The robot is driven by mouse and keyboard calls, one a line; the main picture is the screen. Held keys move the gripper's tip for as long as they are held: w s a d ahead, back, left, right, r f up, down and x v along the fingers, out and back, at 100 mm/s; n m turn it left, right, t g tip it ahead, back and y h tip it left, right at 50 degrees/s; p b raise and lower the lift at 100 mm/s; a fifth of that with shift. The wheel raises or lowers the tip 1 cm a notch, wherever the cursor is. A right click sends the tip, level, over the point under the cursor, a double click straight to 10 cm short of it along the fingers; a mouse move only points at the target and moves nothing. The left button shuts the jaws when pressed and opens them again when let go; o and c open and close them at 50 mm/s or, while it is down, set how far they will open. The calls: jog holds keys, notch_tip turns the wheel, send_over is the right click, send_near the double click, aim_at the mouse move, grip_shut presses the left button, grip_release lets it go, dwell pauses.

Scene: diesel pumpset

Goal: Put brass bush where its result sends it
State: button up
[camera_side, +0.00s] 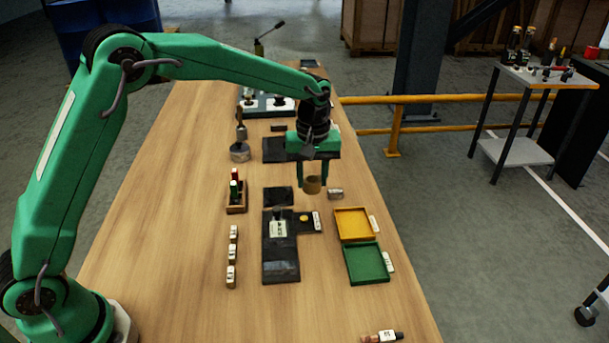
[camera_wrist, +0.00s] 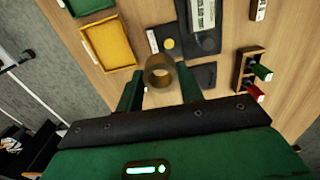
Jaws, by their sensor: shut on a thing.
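The brass bush (camera_side: 313,186) is a short, thick-walled ring. My gripper (camera_side: 312,178) is shut on it and holds it above the table, near the dark fixtures and behind the yellow tray. In the wrist view the bush (camera_wrist: 160,72) sits between the fingertips with its bore showing. The yellow tray (camera_side: 354,223) and the green tray (camera_side: 366,263) are empty, each with a small label block at its right. A dark fixture (camera_side: 281,271) stands left of the trays. Its side plate carries a yellow disc (camera_side: 304,218). The label text is too small to read.
A wooden rack (camera_side: 236,209) holds a red and a green item left of the fixture. Several label blocks (camera_side: 232,254) stand in a row below it. A small grey piece (camera_side: 336,193) lies right of the bush. The table's left side is clear.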

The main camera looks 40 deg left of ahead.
jog(key=w+d+f, duration=0.2)
jog(key=w+d, duration=0.3)
jog(key=d, duration=0.3)
jog(key=shift+w+d+f, duration=0.35)
jog(key=shift+w, duration=0.05)
jog(key=shift+f, duration=0.15)
jog(key=shift+f, duration=3.5)
jog(key=shift+f, duration=0.3)
jog(key=o, duration=1.1)
jog(key=shift+o, duration=0.2)
